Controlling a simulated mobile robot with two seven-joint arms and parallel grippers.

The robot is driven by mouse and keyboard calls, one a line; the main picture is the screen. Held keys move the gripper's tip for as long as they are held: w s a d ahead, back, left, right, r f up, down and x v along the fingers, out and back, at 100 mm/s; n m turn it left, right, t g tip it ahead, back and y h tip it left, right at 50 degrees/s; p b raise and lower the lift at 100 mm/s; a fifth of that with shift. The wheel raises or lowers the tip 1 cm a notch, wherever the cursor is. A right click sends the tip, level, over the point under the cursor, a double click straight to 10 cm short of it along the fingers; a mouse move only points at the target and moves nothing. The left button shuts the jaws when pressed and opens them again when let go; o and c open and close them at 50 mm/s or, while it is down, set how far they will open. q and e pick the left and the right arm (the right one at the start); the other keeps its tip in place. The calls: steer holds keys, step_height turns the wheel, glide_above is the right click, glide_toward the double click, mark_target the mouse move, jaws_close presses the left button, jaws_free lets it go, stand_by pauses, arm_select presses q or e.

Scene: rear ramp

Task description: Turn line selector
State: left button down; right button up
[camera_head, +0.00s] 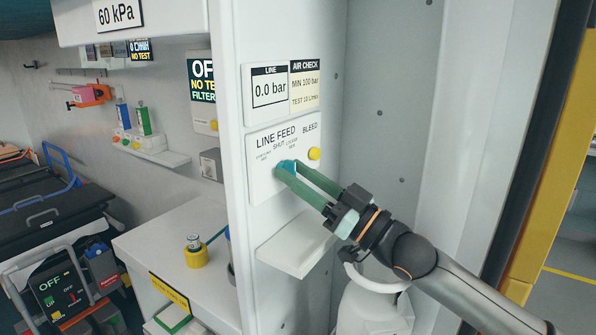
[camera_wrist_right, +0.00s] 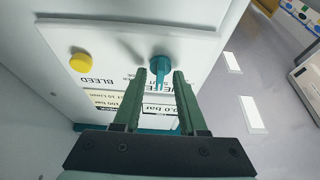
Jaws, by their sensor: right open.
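The line selector is a teal knob (camera_head: 287,164) with a narrow bar handle, on the white LINE FEED panel (camera_head: 262,183). In the right wrist view the knob (camera_wrist_right: 160,63) sits just beyond the fingertips, its bar pointing towards the gap between them. My right gripper (camera_head: 288,169) is open, with its two green fingers reaching to the knob from the lower right. In the right wrist view the gripper (camera_wrist_right: 159,73) has nothing clamped between its fingers. Whether a fingertip touches the knob, I cannot tell. Some labels round the knob are covered or too small. My left gripper is out of view.
A yellow BLEED button (camera_head: 314,153) sits right of the knob. Above are a 0.0 bar line display (camera_head: 269,91) and an AIR CHECK label (camera_head: 304,84). A small white shelf (camera_head: 297,245) juts out below the panel. A white side wall (camera_head: 385,100) stands to the right.

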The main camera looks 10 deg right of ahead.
steer(key=shift+a, duration=0.1)
jaws_close()
stand_by(0.3)
steer(key=n, duration=0.1)
steer(key=n+p, duration=0.1)
steer(key=shift+r+n+g+y, duration=0.2)
steer(key=shift+n+g+y, duration=0.1)
steer(key=shift+g+y, duration=0.1)
steer(key=n+g+y+p, duration=0.1)
steer(key=n+g+p, duration=0.1)
steer(key=n+p, duration=0.1)
steer(key=shift+w+n, duration=0.1)
steer(key=shift+n, duration=0.7)
steer(key=shift+f+n+g+y+p, duration=0.1)
steer(key=shift+n+g+y+p, duration=0.15)
steer(key=shift+n+g+p, duration=0.8)
steer(key=shift+n+g+y+p, duration=0.25)
steer(key=shift+n+g+p, duration=0.15)
steer(key=shift+n, duration=1.45)
